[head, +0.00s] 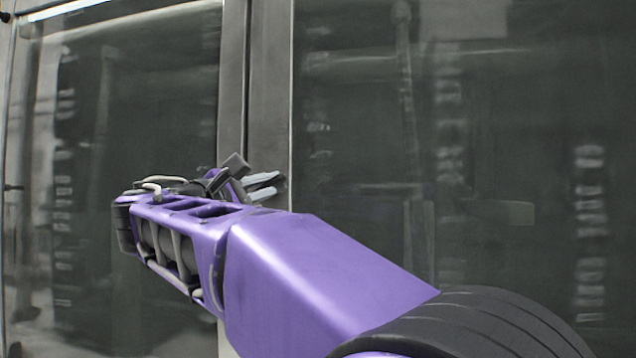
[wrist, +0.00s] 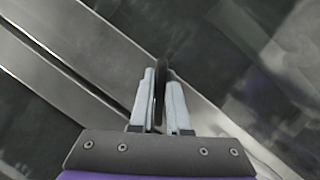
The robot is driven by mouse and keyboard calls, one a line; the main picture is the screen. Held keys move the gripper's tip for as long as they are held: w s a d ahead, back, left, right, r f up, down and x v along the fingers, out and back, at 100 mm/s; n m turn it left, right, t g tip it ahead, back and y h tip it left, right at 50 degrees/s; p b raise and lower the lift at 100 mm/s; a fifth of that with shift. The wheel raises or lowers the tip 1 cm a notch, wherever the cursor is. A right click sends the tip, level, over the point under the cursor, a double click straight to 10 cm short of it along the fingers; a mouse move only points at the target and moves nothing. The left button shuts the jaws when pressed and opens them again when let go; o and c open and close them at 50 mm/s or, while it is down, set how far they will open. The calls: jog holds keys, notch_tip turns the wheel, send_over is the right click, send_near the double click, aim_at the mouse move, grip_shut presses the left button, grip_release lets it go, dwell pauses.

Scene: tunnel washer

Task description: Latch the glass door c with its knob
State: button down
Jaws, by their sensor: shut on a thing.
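The glass door at right (head: 500,120) has a grey metal edge strip (head: 270,80) along its left side. No letter is readable, so I cannot confirm that this is door c. A dark, thin knob (wrist: 161,75) stands at this strip in the wrist view. My gripper (wrist: 160,82) is shut on the knob, with one pale finger on each side of it. In the head view my gripper (head: 272,185) is in front of the strip, and the knob is hard to make out there. The latch itself is hidden.
Another glass door (head: 130,110) stands at left, with its own metal strip (head: 232,80) beside the right door's strip. A narrow dark seam (wrist: 85,68) runs between the strips. Reflections cover both panes. My purple arm hides the lower middle of the head view.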

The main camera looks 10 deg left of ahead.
jog(key=m+g, duration=0.1)
jog(key=m, duration=0.1)
jog(key=m+p, duration=0.1)
jog(key=m, duration=0.1)
jog(key=m+g, duration=0.1)
jog(key=m, duration=0.1)
jog(key=shift+a+f+m+g, duration=0.1)
jog(key=shift+f+m+g, duration=0.2)
dwell(0.4)
jog(key=c, duration=0.9)
grip_release()
jog(key=shift+w+a+p, duration=0.1)
jog(key=shift+w+p, duration=0.05)
jog(key=shift+p, duration=0.15)
jog(key=v, duration=1.7)
jog(key=shift+s+r, duration=0.1)
jog(key=shift+s, duration=0.2)
